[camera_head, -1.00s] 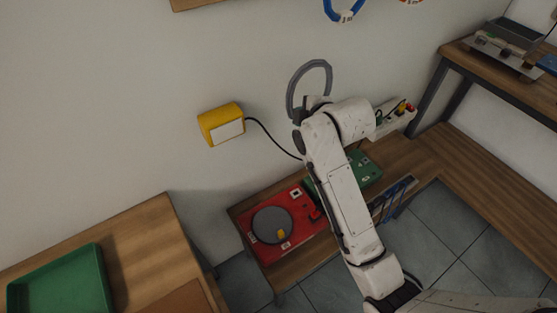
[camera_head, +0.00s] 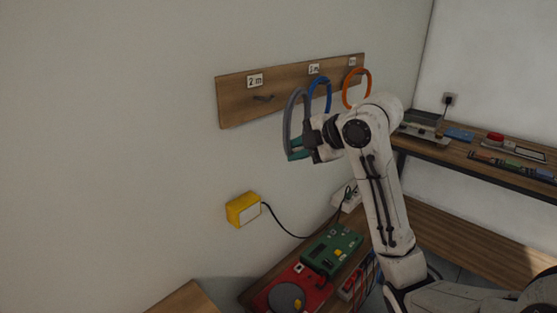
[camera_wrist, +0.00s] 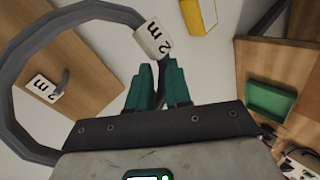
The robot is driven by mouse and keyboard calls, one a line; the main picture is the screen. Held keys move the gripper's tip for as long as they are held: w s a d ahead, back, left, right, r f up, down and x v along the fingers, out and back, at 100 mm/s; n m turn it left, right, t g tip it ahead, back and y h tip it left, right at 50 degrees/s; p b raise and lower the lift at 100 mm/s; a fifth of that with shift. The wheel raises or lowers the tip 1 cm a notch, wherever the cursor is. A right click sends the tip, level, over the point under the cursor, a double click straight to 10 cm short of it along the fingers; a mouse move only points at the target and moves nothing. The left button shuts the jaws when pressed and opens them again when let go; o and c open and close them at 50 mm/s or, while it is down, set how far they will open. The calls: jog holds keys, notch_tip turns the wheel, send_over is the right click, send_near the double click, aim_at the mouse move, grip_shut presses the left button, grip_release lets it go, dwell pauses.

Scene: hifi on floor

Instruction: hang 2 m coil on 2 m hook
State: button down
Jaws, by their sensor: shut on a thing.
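The grey 2 m coil (camera_head: 288,112) is held upright by my gripper (camera_head: 298,148), whose teal fingers are shut at its lower part. In the wrist view the coil (camera_wrist: 90,10) is a large ring with a white "2 m" tag (camera_wrist: 150,38) beside the fingers (camera_wrist: 160,85). The 2 m hook (camera_head: 265,98) is a dark peg on the wooden wall board (camera_head: 235,104), below a "2 m" label (camera_head: 255,80). In the head view the coil is right of the hook, apart from it. In the wrist view the hook (camera_wrist: 60,85) shows through the ring; depth is unclear.
A blue coil (camera_head: 319,82) and an orange coil (camera_head: 357,72) hang on the board to the right, the blue one close behind my gripper. A yellow box (camera_head: 243,208) is on the wall below. A bench with red and green devices (camera_head: 330,252) stands lower. The board's left side is free.

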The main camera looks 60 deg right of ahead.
jog(key=shift+w+d, duration=0.1)
jog(key=shift+w, duration=0.6)
jog(key=w+d+f+b, duration=0.1)
jog(key=w+d+f, duration=0.1)
jog(key=w, duration=0.7)
jog(key=shift+w+d+f+b, duration=0.2)
jog(key=shift+w+d+b, duration=0.1)
jog(key=shift+d+b, duration=0.05)
dwell(0.6)
dwell(0.5)
jog(key=c, duration=1)
grip_release()
